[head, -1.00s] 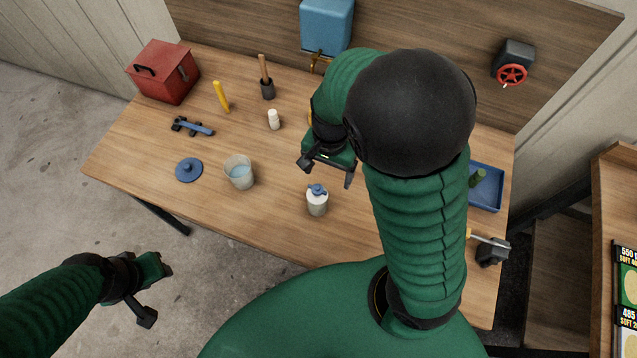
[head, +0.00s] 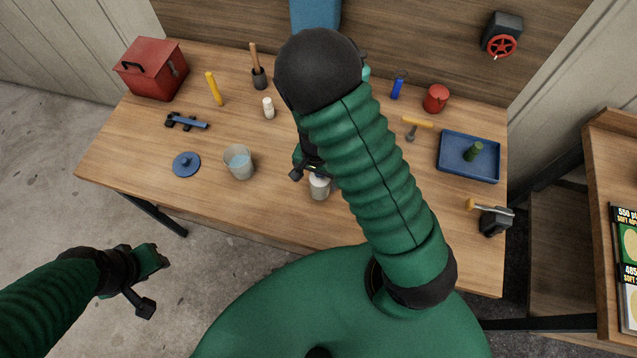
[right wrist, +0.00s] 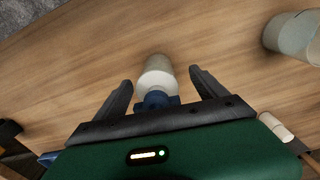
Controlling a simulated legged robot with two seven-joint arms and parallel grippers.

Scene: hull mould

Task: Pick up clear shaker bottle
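The clear shaker bottle (head: 319,188), a small pale bottle with a blue cap, stands near the table's front edge in the head view. Its top is hidden there by my right arm and gripper. In the right wrist view its body (right wrist: 157,68) and blue cap lie between the two spread fingers of my right gripper (right wrist: 161,84), with a gap on each side. My right gripper is open and over the bottle's cap. My left gripper (head: 150,283) is empty and open, off the table at the lower left.
A clear cup of bluish liquid (head: 239,164) stands left of the bottle, with a blue lid (head: 186,164) beyond it. A white small bottle (head: 268,108), red toolbox (head: 152,69) and blue tray (head: 469,171) are farther away. The wooden table (head: 240,205) is bare around the bottle's front.

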